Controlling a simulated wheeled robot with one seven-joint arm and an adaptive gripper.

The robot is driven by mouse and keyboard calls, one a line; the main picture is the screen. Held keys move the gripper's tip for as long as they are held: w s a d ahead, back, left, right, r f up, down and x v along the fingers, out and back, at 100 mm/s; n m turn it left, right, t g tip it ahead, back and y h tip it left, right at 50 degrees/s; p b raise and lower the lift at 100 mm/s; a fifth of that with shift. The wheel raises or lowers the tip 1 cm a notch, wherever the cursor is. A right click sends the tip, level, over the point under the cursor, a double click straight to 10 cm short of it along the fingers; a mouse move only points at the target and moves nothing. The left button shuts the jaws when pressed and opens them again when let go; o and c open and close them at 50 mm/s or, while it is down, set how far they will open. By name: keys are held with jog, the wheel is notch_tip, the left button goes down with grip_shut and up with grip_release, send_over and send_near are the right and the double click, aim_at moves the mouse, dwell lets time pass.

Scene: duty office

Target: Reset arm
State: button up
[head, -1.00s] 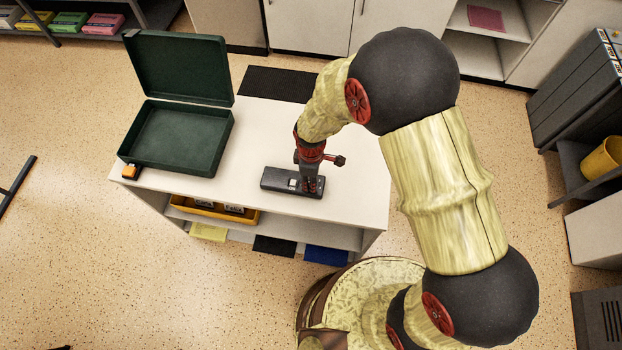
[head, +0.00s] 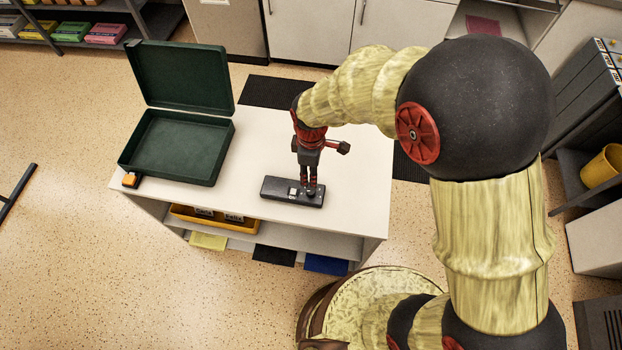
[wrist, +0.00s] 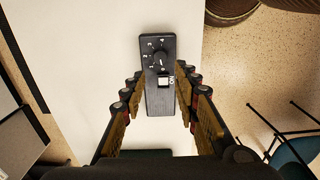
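A dark grey control box (head: 275,187) lies flat on the white top of the counter, near its front edge. The wrist view shows its black round dial (wrist: 159,55) with markings around it, and a pale square piece (wrist: 164,82) beside a small label. My gripper (head: 312,186) points down over the right end of the box. In the wrist view my gripper (wrist: 164,79) has its fingers spread on either side of the box, with gaps and nothing held. I cannot tell the exact height of the fingertips above the box.
An open dark green case (head: 178,148) stands at the counter's left, its lid raised. A small orange item (head: 131,180) sits at the left corner. A yellow bin (head: 187,213) is on the shelf below. The counter's right part (head: 365,170) is clear.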

jog(key=shift+r, duration=0.6)
